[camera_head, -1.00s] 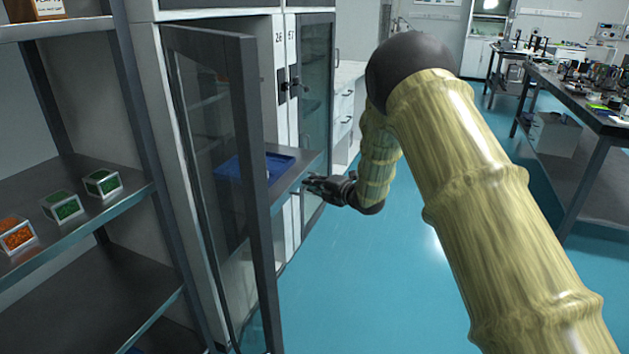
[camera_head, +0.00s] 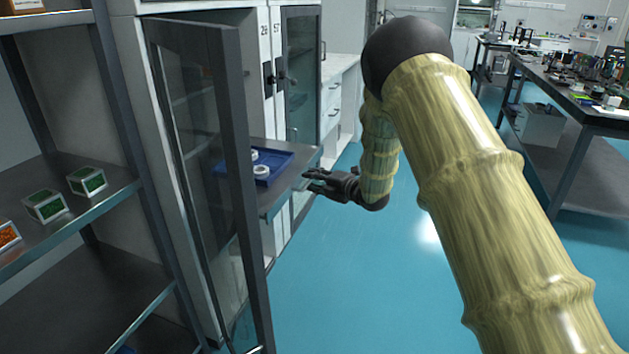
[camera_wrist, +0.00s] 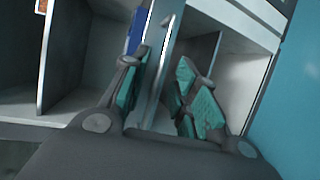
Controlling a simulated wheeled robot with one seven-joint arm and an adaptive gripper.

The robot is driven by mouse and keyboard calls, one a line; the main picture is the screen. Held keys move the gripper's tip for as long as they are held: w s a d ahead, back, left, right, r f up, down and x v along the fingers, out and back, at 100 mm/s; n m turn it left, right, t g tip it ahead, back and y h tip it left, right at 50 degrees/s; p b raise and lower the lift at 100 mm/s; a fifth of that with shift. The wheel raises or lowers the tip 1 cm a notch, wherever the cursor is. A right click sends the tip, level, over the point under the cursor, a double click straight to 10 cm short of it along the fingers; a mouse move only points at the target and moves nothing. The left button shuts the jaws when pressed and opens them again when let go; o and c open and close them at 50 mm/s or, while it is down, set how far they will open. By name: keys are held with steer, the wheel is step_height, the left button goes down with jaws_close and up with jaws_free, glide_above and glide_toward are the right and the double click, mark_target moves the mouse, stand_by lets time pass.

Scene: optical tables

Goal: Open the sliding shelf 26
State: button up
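The sliding shelf (camera_head: 284,189) is a grey metal board partly out of cabinet 26, carrying a blue tray (camera_head: 283,171) with small white round pieces. My gripper (camera_head: 306,180) is at the shelf's outer front end. In the wrist view the shelf's metal edge (camera_wrist: 155,95) runs between the two teal-padded fingers of my gripper (camera_wrist: 163,62). The fingers are spread, with a gap beside the right one; contact with the left finger is unclear. The open glass door (camera_head: 200,150) of the cabinet hides part of the shelf.
The glass door's dark frame (camera_head: 240,200) stands out into the room left of my gripper. A metal rack (camera_head: 75,232) with small green and orange boxes is at the left. A long table (camera_head: 590,115) with equipment stands at the right. The blue floor (camera_head: 350,290) between is clear.

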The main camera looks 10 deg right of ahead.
steer(key=v, duration=1.2)
stand_by(0.3)
